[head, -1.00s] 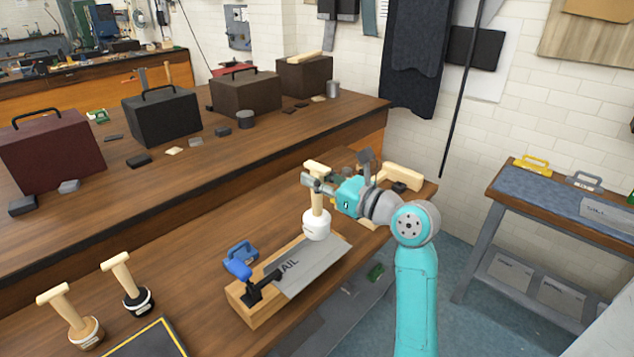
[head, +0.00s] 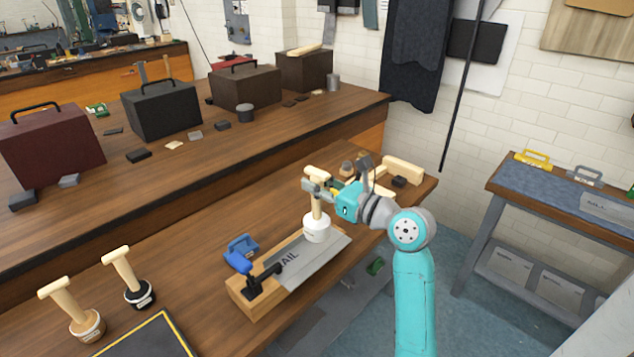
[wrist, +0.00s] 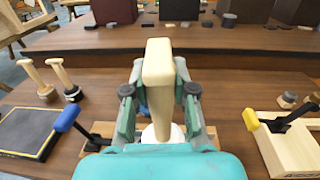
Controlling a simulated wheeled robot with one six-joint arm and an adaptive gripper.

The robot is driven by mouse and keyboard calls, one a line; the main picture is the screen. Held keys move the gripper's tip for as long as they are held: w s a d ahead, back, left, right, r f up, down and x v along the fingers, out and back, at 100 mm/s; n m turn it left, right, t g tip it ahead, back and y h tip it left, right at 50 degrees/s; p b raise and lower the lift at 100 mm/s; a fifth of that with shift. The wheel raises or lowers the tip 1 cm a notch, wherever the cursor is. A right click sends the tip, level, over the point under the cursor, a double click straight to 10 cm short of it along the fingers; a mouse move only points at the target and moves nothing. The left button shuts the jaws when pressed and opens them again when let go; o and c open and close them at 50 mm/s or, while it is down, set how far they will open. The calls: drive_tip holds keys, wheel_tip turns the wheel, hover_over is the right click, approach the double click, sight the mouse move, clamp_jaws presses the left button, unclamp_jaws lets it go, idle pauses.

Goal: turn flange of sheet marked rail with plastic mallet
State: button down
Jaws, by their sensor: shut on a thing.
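My gripper (head: 318,189) is shut on the wooden handle of a mallet with a white head (head: 317,228). In the wrist view the pale handle top (wrist: 158,62) stands between the fingers and hides most of the head. The mallet is upright, head down, over the far part of a grey sheet (head: 312,262) lettered "AIL", its first letter covered. I cannot tell if the head touches the sheet. The sheet lies on a wooden block (head: 250,300), its right side overhanging the block. A clamp with a blue handle (head: 238,262) sits at the block's near end.
Two other mallets, one with a black head (head: 138,296) and one with a tan head (head: 88,326), stand at the left by a dark mat (head: 150,340). A yellow-handled clamp (wrist: 252,118) is on another block at right.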

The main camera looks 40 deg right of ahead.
sight(322, 218)
wheel_tip(322, 218, down, 9)
drive_tip(key=shift+f, duration=0.2)
wheel_tip(322, 218, up, 9)
drive_tip(key=shift+r, duration=0.1)
drive_tip(key=s+a+r, duration=0.2)
drive_tip(key=s, duration=0.6)
drive_tip(key=shift+s+a, duration=0.25)
drive_tip(key=shift+s, duration=0.1)
drive_tip(key=shift+w, duration=0.1)
